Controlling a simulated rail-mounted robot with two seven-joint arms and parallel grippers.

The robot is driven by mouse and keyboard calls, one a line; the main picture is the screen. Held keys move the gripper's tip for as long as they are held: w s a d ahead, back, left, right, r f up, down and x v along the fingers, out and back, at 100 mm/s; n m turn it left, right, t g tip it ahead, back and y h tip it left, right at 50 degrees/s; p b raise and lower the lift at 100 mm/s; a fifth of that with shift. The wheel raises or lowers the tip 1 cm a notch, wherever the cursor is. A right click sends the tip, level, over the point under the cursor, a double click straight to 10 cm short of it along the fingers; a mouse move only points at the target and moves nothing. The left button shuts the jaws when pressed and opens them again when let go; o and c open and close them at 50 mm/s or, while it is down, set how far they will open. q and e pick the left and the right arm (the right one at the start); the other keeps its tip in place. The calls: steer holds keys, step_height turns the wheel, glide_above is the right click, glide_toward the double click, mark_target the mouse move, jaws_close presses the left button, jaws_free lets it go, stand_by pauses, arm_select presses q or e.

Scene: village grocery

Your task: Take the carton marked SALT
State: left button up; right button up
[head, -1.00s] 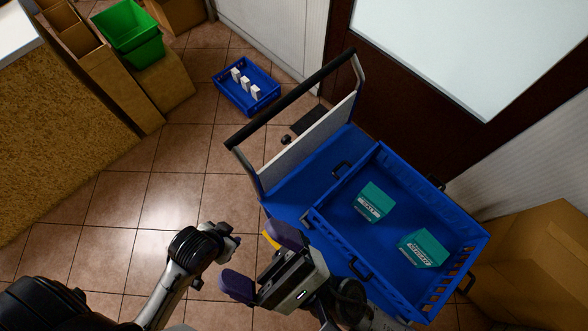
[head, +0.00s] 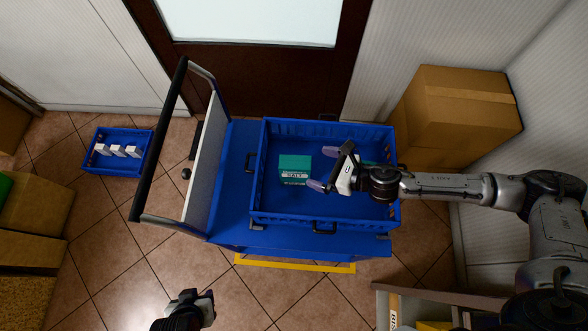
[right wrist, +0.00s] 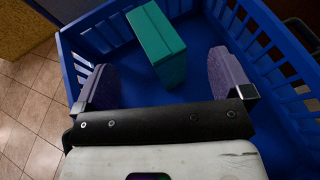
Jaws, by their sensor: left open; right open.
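The teal carton marked SALT (head: 294,170) stands inside a blue crate (head: 325,214) on the blue cart, near the crate's left side. My right gripper (head: 320,168) is open, with its purple fingers just to the right of this carton. In the right wrist view, a teal carton (right wrist: 158,45) shows ahead of and between the open fingers (right wrist: 162,78), not visibly gripped; its label cannot be seen there. A second teal carton (head: 367,163) is mostly hidden under my right gripper. My left gripper (head: 198,304) is open at the bottom edge, away from the cart; its fingers are hard to make out.
The cart's upright handle (head: 160,140) rises left of the crate. A small blue crate (head: 121,168) with white boxes sits on the floor at left. Shelving (head: 410,303) stands at lower right.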

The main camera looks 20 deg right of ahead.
mark_target(302, 163)
steer(key=x, duration=0.6)
steer(key=shift+w+a+b, duration=0.15)
steer(key=shift+a+b, duration=0.1)
steer(key=shift+b, duration=0.15)
jaws_close()
stand_by(0.6)
